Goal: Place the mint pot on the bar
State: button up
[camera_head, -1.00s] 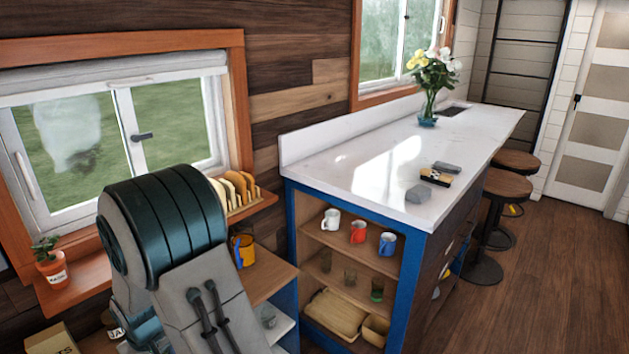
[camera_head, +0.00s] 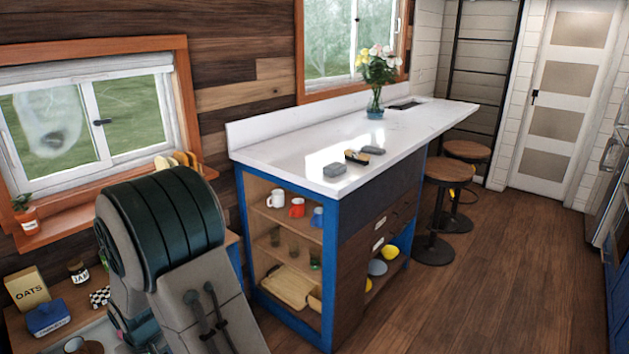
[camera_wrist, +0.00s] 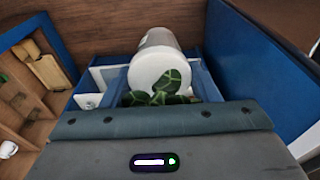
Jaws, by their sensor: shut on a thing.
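A whitish pot with dark green leaves (camera_wrist: 157,70), which I take for the mint pot, shows in the wrist view. My gripper (camera_wrist: 163,92) is shut on it, and its leaves face the wrist camera. Any label on it is not visible. In the head view, my arm hides the gripper and the held pot. The bar (camera_head: 285,155) has a long white top on a blue and dark wood cabinet, right of my arm. The pot is apart from the bar top.
Grey blocks (camera_head: 334,169) and a small dark and yellow item (camera_head: 357,157) lie on the bar. A flower vase (camera_head: 375,104) stands farther back. Stools (camera_head: 450,172) line its right side. The bar's near left top is clear.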

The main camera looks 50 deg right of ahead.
aim_at(313, 161)
jog(key=z, duration=2.9)
jog(key=i, duration=1.95)
jog(key=u, duration=2)
